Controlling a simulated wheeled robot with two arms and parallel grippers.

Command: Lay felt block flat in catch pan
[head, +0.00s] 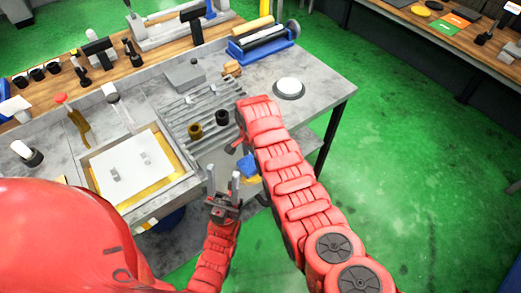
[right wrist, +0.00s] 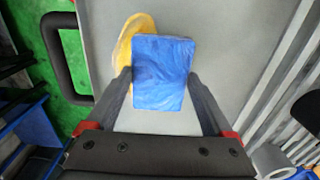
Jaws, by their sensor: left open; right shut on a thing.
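The blue felt block (right wrist: 163,75) is between the two fingers of my right gripper (right wrist: 160,85) in the right wrist view, and the gripper is shut on it. In the head view the block (head: 247,165) shows as a small blue patch beside my right arm, which hides most of that gripper. A grey surface with a black handle (right wrist: 62,60) lies below the block; I cannot tell if it is the catch pan. A yellow patch (right wrist: 127,45) shows partly behind the block. My left gripper (head: 222,190) is open and empty, in front of the bench.
A framed tray (head: 190,184) with a white plate and yellow area is at the bench's left. Dark and brown cylinders stand near the slotted bed (head: 180,112). A white round thing (head: 289,87) sits at the bench's right. Green floor is clear at right.

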